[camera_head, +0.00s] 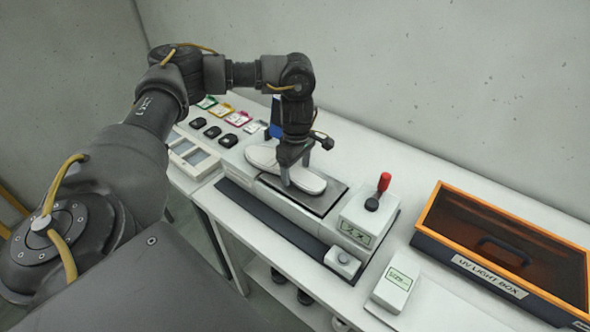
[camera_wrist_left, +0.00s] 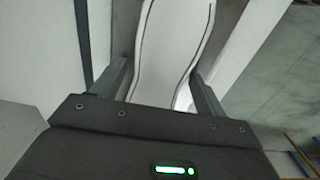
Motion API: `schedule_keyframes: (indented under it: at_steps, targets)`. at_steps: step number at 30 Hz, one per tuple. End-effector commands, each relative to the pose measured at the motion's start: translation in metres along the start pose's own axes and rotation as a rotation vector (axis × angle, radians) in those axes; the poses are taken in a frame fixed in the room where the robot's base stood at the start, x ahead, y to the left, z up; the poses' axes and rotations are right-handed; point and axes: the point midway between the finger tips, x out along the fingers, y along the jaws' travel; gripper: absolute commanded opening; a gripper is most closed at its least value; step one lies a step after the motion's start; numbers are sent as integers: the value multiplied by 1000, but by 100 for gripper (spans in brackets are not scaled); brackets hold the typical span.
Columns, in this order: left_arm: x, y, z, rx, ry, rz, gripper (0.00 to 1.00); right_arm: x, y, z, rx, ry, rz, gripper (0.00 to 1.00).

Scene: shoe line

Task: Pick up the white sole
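The white sole (camera_head: 311,182) lies on a dark plate (camera_head: 330,199) of the bench device in the head view. Its middle is hidden behind my left gripper (camera_head: 289,174), which points down over it. In the left wrist view the sole (camera_wrist_left: 170,50) runs lengthwise between the two spread fingers of the left gripper (camera_wrist_left: 159,72). The left finger shows a small gap to the sole; the right finger is close to its edge, and I cannot tell whether it touches. My right gripper is not in view.
A device block with a red-knobbed lever (camera_head: 383,184) stands right of the sole. An orange-framed UV light box (camera_head: 466,265) is farther right. Dark pieces (camera_head: 213,131) and coloured cards (camera_head: 238,118) lie left. A wall runs behind the bench.

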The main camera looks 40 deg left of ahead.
Motion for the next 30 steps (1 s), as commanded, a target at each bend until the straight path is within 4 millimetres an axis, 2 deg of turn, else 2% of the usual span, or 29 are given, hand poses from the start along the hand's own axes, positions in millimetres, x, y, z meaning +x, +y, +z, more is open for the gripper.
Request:
schedule_keyframes:
  at_steps: [1, 9, 22, 27, 30]
  targets:
    - [0, 0, 0, 0, 0, 0, 67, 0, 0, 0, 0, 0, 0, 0]
    - [0, 0, 0, 0, 0, 0, 32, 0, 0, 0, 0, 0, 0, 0]
    - [-8, 1, 0, 2, 0, 3, 30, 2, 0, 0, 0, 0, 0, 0]
    - [-31, 2, 0, 2, 1, 6, 30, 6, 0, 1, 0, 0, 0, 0]
    - [-55, -17, 0, 6, 1, 8, 30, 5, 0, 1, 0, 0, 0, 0]
